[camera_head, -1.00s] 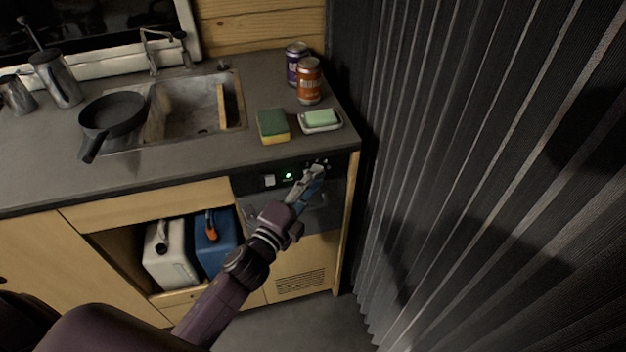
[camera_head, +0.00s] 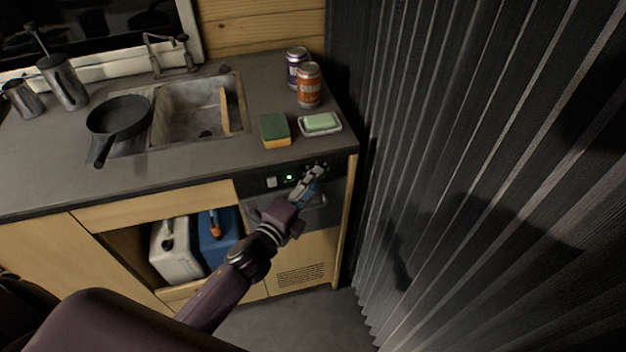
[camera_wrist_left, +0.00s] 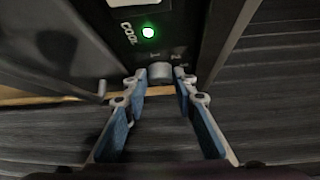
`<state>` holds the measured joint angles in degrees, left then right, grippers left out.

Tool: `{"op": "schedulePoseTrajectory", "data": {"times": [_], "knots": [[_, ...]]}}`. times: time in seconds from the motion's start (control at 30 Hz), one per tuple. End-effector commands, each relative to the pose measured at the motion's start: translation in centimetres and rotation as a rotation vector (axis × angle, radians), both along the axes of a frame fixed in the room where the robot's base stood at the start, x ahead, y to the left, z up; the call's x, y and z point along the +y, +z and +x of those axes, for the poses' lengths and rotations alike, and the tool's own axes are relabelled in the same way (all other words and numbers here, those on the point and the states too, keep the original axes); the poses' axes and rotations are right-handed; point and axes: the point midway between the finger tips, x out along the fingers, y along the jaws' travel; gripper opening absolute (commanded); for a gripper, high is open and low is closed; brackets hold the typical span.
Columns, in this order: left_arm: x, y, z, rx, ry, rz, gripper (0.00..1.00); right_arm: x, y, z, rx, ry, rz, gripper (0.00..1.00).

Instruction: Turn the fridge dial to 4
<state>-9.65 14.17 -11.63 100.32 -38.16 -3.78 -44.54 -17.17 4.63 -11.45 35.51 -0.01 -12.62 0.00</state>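The fridge dial (camera_wrist_left: 160,72) is a small grey knob on the dark control panel, below a lit green light and the word COOL in the left wrist view. The marks above it are too unclear to read its setting. My left gripper (camera_wrist_left: 160,76) has one fingertip on each side of the dial, with what look like narrow gaps. In the head view, my left gripper (camera_head: 318,172) reaches the right part of the fridge panel (camera_head: 257,186) and hides the dial. My right gripper is not in view.
Above the fridge, the counter holds a sponge (camera_head: 274,130), a soap dish (camera_head: 334,130) and two cans (camera_head: 309,86). A pleated dark curtain (camera_head: 450,180) hangs close on the right. A pan (camera_head: 118,115) lies left of the sink (camera_head: 181,116).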

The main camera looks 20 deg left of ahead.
Motion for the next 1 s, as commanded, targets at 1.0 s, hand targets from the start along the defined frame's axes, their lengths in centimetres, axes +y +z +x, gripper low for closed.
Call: {"op": "schedulePoseTrajectory", "data": {"times": [1.0], "knots": [[1.7, 0.6, -8.9, 0.003, 0.001, -0.001, 0.40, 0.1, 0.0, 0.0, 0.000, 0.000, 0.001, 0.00]]}}
